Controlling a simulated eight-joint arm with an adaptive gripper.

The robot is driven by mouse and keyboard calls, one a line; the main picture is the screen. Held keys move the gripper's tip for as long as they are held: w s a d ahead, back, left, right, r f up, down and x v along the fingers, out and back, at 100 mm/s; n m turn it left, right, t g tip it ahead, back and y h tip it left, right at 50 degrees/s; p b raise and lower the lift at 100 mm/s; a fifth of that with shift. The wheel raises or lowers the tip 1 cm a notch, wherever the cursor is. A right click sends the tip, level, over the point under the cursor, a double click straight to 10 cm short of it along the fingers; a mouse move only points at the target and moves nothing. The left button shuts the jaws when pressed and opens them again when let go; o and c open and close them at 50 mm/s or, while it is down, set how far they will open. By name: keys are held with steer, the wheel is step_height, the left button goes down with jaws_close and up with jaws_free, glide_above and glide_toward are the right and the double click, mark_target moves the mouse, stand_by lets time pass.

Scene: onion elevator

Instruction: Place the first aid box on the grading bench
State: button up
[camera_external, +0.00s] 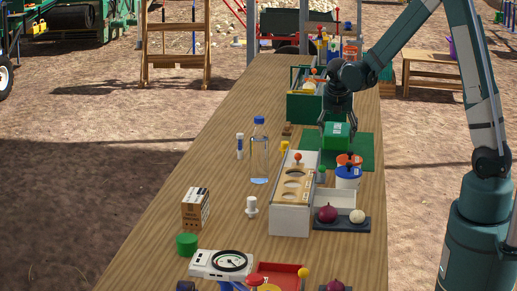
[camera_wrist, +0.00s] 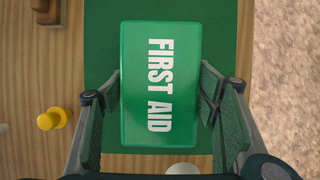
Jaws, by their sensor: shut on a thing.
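The first aid box (camera_wrist: 160,85) is green with white FIRST AID lettering and fills the middle of the wrist view. In the external view the first aid box (camera_external: 337,136) is at the far right part of the long wooden bench (camera_external: 215,151), over a dark green mat (camera_external: 362,150). My gripper (camera_external: 337,122) points down from above, and in the wrist view my gripper (camera_wrist: 160,95) has its fingers shut on the box's two long sides. I cannot tell whether the box touches the mat. Which surface is the grading bench is not labelled.
A green crate (camera_external: 303,107) is behind left. Bare wood lies along the bench's left side.

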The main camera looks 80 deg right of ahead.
steer(key=shift+f+b, duration=0.5)
steer(key=shift+f, duration=1.35)
steer(key=shift+f, duration=0.1)
steer(key=o, duration=1.1)
steer(key=shift+p+v, duration=1.5)
steer(key=shift+v, duration=4.6)
